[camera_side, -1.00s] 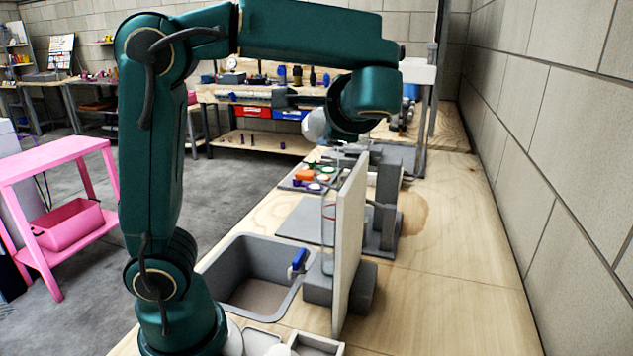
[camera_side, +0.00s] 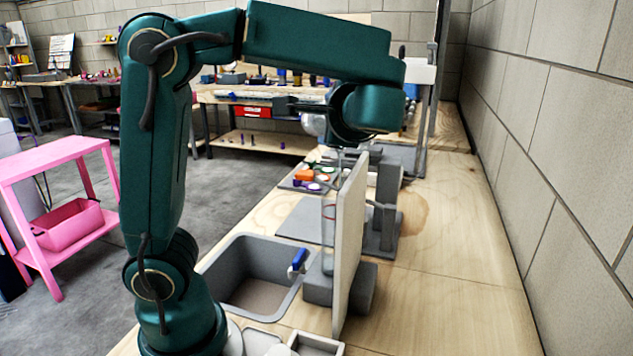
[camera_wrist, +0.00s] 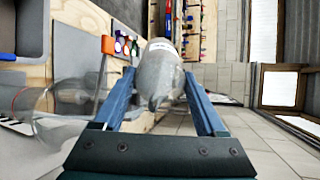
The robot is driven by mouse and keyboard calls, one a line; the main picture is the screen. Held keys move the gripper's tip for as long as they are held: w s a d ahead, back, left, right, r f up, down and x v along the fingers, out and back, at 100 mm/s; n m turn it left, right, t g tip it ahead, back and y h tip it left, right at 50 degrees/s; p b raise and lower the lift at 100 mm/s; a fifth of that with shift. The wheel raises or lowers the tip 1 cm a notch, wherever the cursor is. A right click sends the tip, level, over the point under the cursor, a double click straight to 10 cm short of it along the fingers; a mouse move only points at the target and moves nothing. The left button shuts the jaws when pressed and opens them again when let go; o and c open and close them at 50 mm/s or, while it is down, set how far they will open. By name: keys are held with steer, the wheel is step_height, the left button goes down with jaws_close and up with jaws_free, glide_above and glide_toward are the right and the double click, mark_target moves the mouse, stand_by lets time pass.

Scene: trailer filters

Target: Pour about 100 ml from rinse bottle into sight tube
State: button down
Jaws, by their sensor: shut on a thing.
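My gripper (camera_wrist: 159,76) is shut on the rinse bottle (camera_wrist: 158,60), a pale, partly see-through bottle with greyish contents. Its grey, pointed lower part hangs between the fingers in the wrist view. The sight tube (camera_side: 328,235) is clear and upright, with a red ring, in front of a pale board. The bottle is above the tube's top in that view. A clear, curved shape at the left of the wrist view looks like the tube (camera_wrist: 62,100). I cannot tell whether liquid is flowing.
The pale upright board (camera_side: 349,240) stands beside the tube on a grey block base. A grey sink (camera_side: 255,245) with a blue-handled valve (camera_side: 298,261) lies to the left. A grey stand (camera_side: 385,205) is behind the board. The wooden bench (camera_side: 455,270) is clear at right.

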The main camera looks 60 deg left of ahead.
steer(key=shift+s+d+r+t+y, duration=0.1)
steer(key=shift+d+r+t+y, duration=0.3)
steer(key=shift+y, duration=0.6)
stand_by(2.0)
steer(key=shift+g, duration=0.3)
